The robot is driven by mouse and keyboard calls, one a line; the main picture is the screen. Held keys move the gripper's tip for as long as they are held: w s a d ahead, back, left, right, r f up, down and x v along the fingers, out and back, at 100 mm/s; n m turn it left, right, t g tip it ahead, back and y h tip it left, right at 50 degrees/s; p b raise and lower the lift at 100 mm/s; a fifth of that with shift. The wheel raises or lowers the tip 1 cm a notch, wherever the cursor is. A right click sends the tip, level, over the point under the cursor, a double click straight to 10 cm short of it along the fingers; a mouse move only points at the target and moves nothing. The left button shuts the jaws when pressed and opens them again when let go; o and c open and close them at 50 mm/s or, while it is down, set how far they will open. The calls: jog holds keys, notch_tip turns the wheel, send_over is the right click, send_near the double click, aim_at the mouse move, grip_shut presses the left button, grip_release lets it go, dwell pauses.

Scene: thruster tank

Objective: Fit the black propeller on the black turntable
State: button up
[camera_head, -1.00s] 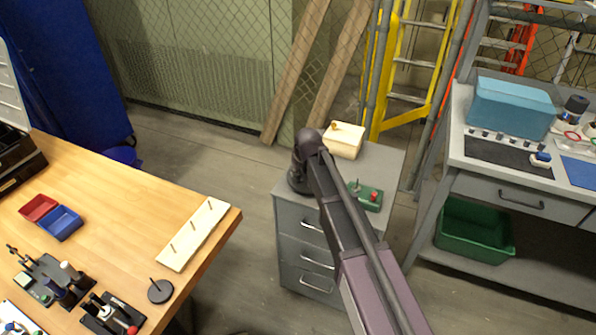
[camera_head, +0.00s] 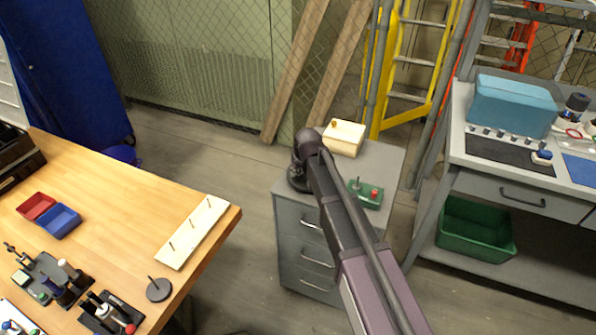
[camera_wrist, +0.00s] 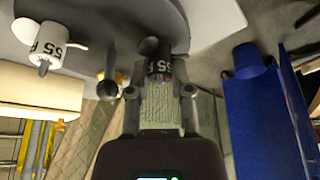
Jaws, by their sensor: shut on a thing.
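In the wrist view, my gripper (camera_wrist: 160,105) is shut on the black propeller (camera_wrist: 157,62), which shows pale lettering on its hub. In the head view, my arm's end hangs over the left side of the grey cabinet, and my arm hides the propeller and the fingertips. A black disc with an upright pin, seemingly the black turntable (camera_head: 158,290), lies near the wooden table's front right edge. It is bare and well to the left of my arm. A white propeller (camera_wrist: 50,45) with dark lettering shows to the left of my gripper in the wrist view.
A long board with several pins (camera_head: 193,232) lies beyond the disc. Dark tool stands (camera_head: 112,315) are to its left. Floor separates table and cabinet.

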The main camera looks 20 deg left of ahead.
jog(key=shift+f, duration=0.25)
jog(key=o, duration=0.8)
jog(key=shift+o, duration=0.2)
jog(key=shift+r, duration=0.2)
